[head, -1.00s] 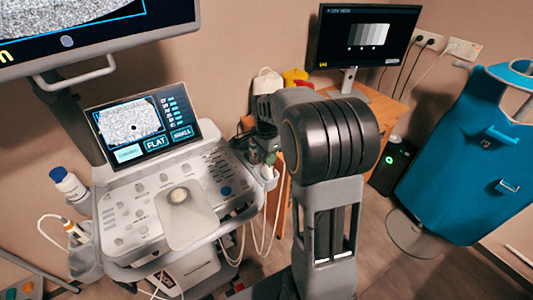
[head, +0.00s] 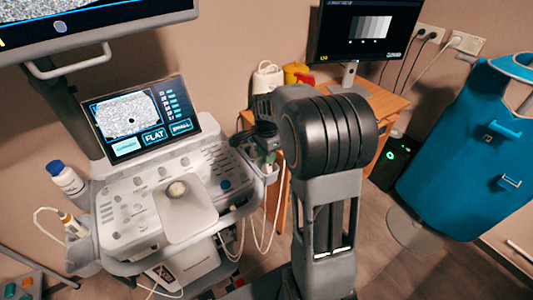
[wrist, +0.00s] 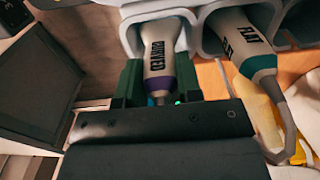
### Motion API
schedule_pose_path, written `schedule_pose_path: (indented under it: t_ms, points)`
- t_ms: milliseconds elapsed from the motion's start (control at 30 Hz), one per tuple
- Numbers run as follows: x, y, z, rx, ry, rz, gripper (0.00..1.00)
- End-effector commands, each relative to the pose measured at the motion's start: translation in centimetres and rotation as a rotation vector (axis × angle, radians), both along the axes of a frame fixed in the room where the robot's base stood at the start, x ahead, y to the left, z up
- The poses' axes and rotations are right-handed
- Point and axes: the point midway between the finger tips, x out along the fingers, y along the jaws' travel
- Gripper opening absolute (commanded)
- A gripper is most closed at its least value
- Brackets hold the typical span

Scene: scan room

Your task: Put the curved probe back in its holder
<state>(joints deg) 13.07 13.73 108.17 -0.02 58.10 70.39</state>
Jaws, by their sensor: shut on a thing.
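The curved probe (wrist: 160,50) is pale with a purple band, and its label is upside down in the wrist view. My gripper (wrist: 157,84) is shut on it, with one green finger on either side near the band. The probe's wide end is inside a grey holder cup (wrist: 127,38); whether it rests on the cup cannot be told. In the head view my gripper (head: 265,146) is at the right side of the ultrasound console, partly hidden by my arm, and the curved probe cannot be made out there.
The flat probe (wrist: 243,55), with a teal band, sits in the neighbouring cup, its cable running down right. The console (head: 160,205) is left of my arm. A wooden table (head: 385,105) with a monitor stands behind, and a blue apron (head: 465,155) hangs at right.

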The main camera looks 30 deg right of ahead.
Motion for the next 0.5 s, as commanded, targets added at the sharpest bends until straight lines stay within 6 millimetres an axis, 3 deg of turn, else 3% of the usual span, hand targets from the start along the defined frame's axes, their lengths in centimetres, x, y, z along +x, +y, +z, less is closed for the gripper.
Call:
schedule_pose_path:
  t_ms: [500]
  points:
    - [0.02, -0.01, -0.49, 0.000, -0.001, 0.000, 0.00]
